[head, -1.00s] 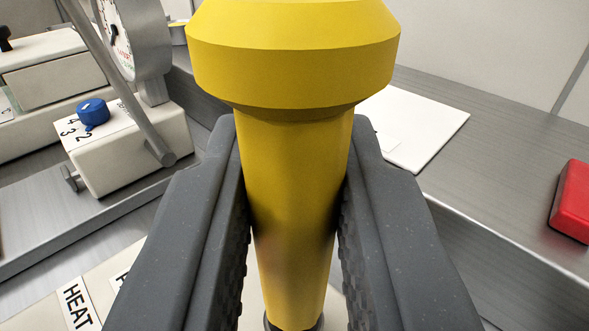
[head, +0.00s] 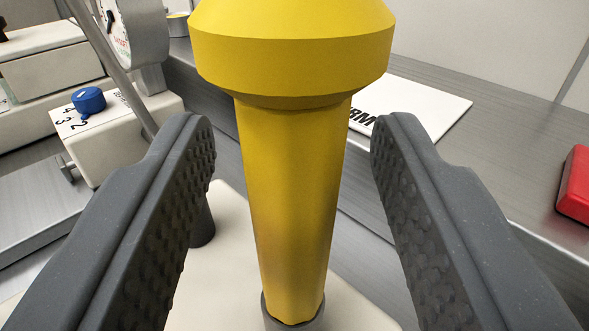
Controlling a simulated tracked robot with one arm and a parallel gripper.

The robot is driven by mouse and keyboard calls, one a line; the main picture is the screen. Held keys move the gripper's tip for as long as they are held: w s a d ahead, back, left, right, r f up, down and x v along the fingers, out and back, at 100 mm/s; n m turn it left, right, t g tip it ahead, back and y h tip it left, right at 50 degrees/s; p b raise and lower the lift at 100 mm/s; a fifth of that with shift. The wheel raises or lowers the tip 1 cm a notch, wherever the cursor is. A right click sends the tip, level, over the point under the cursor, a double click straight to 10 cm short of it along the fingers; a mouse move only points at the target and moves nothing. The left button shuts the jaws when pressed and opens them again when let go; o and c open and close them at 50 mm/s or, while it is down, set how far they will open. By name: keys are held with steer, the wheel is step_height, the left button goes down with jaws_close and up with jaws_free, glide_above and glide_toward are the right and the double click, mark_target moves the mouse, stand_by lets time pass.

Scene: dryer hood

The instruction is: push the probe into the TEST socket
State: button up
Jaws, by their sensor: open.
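The yellow probe (head: 294,170) stands upright in the middle of the head view, its wide collar at the top. Its lower end sits in a grey ring-like fitting (head: 292,312) on a cream panel (head: 228,283). No TEST label is readable, so I cannot tell from this view which socket it is or how deep the probe sits. My gripper (head: 291,140) is open, with one finger on each side of the probe and a clear gap on both sides.
A short dark post (head: 203,222) rises from the panel just behind the left finger. A numbered box with a blue knob (head: 88,100) and a round gauge (head: 138,30) stand at the left. A white card (head: 430,105) and a red block (head: 574,187) lie at the right.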

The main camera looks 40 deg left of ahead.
steer(key=v, duration=1.3)
steer(key=shift+s+d+b, duration=0.2)
steer(key=shift+d+b, duration=0.05)
steer(key=shift+b, duration=0.1)
